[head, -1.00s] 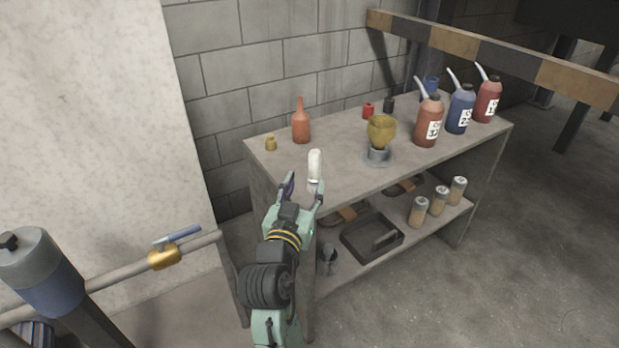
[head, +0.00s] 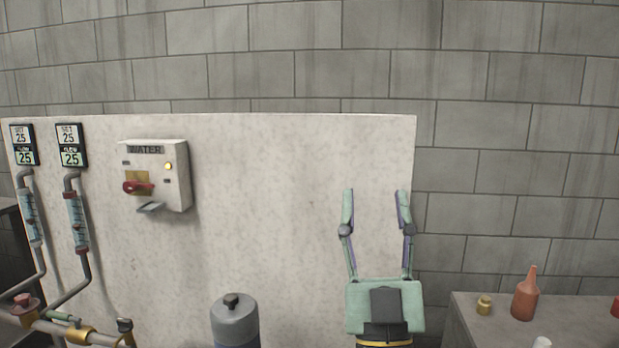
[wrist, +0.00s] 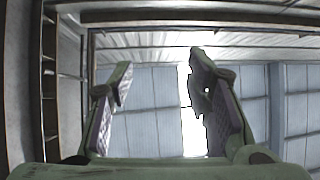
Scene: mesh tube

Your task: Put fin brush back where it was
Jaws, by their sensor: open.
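My gripper (head: 376,192) is raised in front of a pale panel, fingers pointing up and spread wide. Nothing is between its fingers. In the wrist view the open gripper (wrist: 158,60) also holds nothing, with the far wall and roof behind it. I cannot pick out a fin brush in either current view. The top of a small white object (head: 541,342) shows at the bottom edge of the head view, on the workbench (head: 575,318); I cannot tell what it is. The bench's lower shelf is out of view.
An orange bottle (head: 525,297) and a small brass piece (head: 484,305) stand on the bench. The pale panel (head: 290,230) carries a water switch box (head: 157,175). Flow tubes (head: 76,220) and pipes are at left. A grey-capped cylinder (head: 234,320) stands at bottom centre.

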